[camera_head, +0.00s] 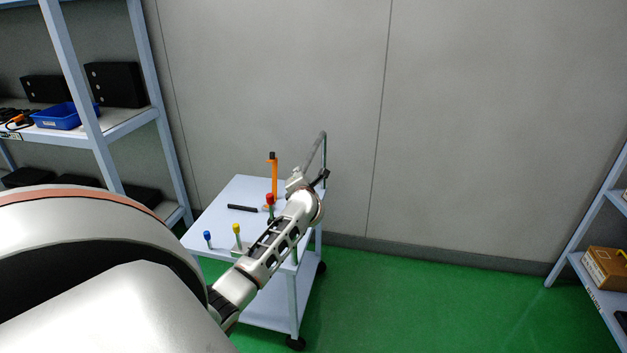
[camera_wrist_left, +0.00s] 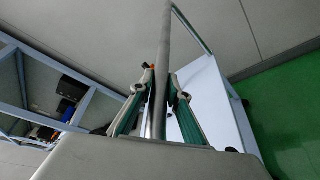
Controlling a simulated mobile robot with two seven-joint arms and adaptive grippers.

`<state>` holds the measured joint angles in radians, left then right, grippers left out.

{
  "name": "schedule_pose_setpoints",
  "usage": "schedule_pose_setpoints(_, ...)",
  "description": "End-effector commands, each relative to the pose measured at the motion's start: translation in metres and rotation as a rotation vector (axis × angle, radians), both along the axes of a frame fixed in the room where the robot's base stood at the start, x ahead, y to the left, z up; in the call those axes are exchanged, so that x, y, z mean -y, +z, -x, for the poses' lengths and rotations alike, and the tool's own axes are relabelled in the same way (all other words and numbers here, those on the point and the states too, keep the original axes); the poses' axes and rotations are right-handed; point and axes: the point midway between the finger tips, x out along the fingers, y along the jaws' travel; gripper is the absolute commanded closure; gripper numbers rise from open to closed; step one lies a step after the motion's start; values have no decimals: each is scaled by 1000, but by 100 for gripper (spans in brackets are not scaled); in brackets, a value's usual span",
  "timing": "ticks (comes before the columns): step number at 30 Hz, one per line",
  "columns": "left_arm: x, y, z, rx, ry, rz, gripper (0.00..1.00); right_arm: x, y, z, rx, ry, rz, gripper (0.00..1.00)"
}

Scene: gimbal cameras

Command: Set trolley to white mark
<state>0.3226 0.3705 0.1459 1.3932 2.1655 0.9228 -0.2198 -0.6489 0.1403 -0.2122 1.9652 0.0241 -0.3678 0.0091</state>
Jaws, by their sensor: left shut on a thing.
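The trolley (camera_head: 215,222) is a pale blue-white two-shelf cart on black castors, standing against the grey wall. Its grey push handle (camera_head: 323,150) rises at its right end. My left gripper (camera_head: 318,178) reaches over the trolley to this handle. In the left wrist view the two fingers (camera_wrist_left: 160,103) are closed around the grey handle bar (camera_wrist_left: 164,45), and the white trolley top (camera_wrist_left: 205,90) lies beyond. My right gripper is in neither view. No white mark shows on the visible floor.
On the trolley stand an orange tool (camera_head: 274,178), a black bar (camera_head: 242,208) and small red, yellow and blue-topped items. A shelf rack (camera_head: 130,125) is at left, another (camera_head: 590,245) at right. Green floor (camera_head: 430,300) between is clear.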

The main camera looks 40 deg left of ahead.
Motion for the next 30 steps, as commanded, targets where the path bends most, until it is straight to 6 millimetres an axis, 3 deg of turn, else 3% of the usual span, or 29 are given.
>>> schedule_pose_setpoints(6, -17, 0, 2, -1, 4, -1, 100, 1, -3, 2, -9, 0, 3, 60)
schedule_pose_setpoints(17, -20, 0, 3, -2, 6, -1, 100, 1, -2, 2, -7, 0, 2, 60)
schedule_pose_setpoints(18, -20, 0, 3, -2, 6, -1, 76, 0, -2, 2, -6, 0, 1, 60)
schedule_pose_setpoints(19, -20, 0, 3, -1, 7, 0, 68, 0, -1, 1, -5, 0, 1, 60)
schedule_pose_setpoints(30, -17, 0, 2, 0, 2, 0, 67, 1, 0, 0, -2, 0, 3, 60)
